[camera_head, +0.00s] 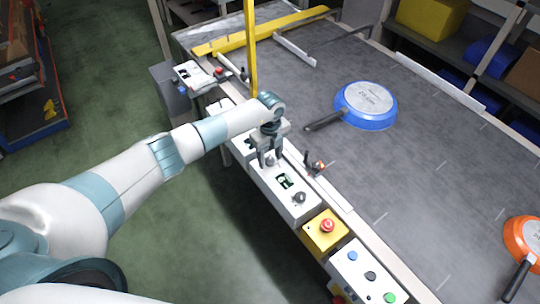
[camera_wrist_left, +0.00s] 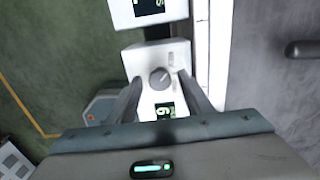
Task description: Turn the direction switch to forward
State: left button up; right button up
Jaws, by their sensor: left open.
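My left gripper (camera_head: 269,163) points down over a white control box (camera_head: 290,208) on the near side of the conveyor, its fingers open and apart. In the left wrist view a grey rotary knob (camera_wrist_left: 160,77) with a pointer mark lies ahead of the gap between the fingers (camera_wrist_left: 163,95). I cannot tell whether the fingers touch it. A small green-lit display (camera_wrist_left: 165,110) is next to this knob. A second dark knob (camera_head: 298,197) sits at the box's near end. No label is readable, so I cannot tell which knob is the direction switch. My right gripper is not in view.
A yellow box with a red stop button (camera_head: 327,226) and a white box with several buttons (camera_head: 352,268) stand nearer. A blue pan (camera_head: 367,105) and an orange pan (camera_head: 522,240) lie on the grey belt (camera_head: 430,170). A yellow post (camera_head: 251,50) rises behind my gripper.

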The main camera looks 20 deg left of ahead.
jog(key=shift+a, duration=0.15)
pick_arm(q)
jog(key=c, duration=1.1)
jog(key=shift+o, duration=0.2)
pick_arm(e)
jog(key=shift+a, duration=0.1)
